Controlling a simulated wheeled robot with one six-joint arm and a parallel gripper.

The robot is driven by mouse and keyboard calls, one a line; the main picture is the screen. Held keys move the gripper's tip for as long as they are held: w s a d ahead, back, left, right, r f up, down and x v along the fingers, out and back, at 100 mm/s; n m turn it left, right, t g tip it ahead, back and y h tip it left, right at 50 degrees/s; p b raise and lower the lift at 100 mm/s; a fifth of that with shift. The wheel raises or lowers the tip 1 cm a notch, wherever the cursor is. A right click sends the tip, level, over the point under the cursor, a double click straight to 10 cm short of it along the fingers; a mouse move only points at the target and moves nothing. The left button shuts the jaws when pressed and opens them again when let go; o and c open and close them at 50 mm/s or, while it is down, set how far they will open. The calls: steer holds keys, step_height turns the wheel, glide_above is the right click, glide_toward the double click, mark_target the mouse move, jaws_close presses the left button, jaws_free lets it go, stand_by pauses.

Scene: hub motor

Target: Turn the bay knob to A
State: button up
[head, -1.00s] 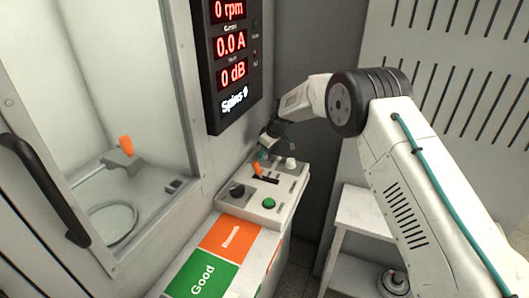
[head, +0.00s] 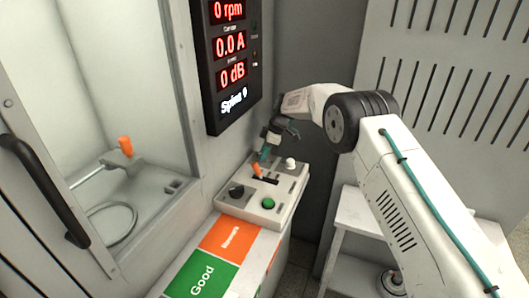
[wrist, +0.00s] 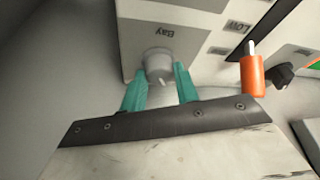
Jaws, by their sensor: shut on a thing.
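The bay knob (wrist: 158,62) is a pale round knob beside the printed word "Bay", near a corner of the control panel in the wrist view. My gripper (wrist: 160,88) has its two teal fingers on either side of the knob and is shut on it. In the head view my gripper (head: 264,154) is at the far left part of the control panel (head: 282,203), and it hides the bay knob there. The knob's setting and any letter A cannot be read.
An orange lever (wrist: 252,76) stands close to the right finger, with a black knob (wrist: 281,75) beyond. The panel also carries a green button (head: 268,203) and a white knob (head: 290,163). A display (head: 232,65) hangs on the wall behind. A glazed cabinet is at left.

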stand_by(0.3)
steer(key=o, duration=1)
steer(key=shift+c, duration=0.2)
steer(key=v, duration=0.7)
steer(key=shift+d+r, duration=0.2)
steer(key=shift+r, duration=0.15)
